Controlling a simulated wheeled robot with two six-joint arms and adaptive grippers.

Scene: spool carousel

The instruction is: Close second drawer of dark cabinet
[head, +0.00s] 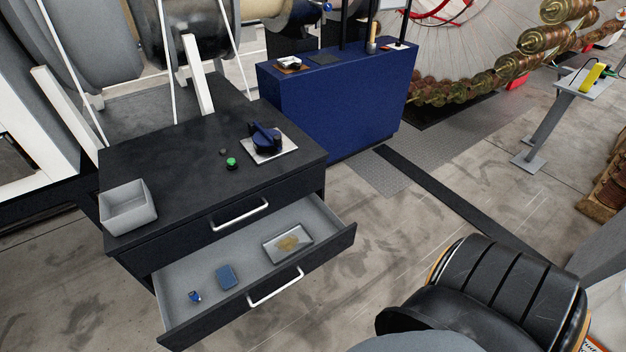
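The dark cabinet (185,165) stands at the left of the head view, with a black top. Its upper drawer (225,221) is shut and has a silver bar handle (240,214). The second drawer (322,259), below it, is pulled well out toward the lower right. Its grey inside is exposed, and its silver handle (275,288) is on the dark front. A flat tray with a tan patch (288,243), a blue block (227,277) and a small blue item (195,297) lie inside. Neither of my grippers is in view.
A grey open box (128,206), a green button (232,163) and a blue device on a white plate (265,140) sit on the cabinet top. A blue counter (335,100) stands behind. Floor between is clear.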

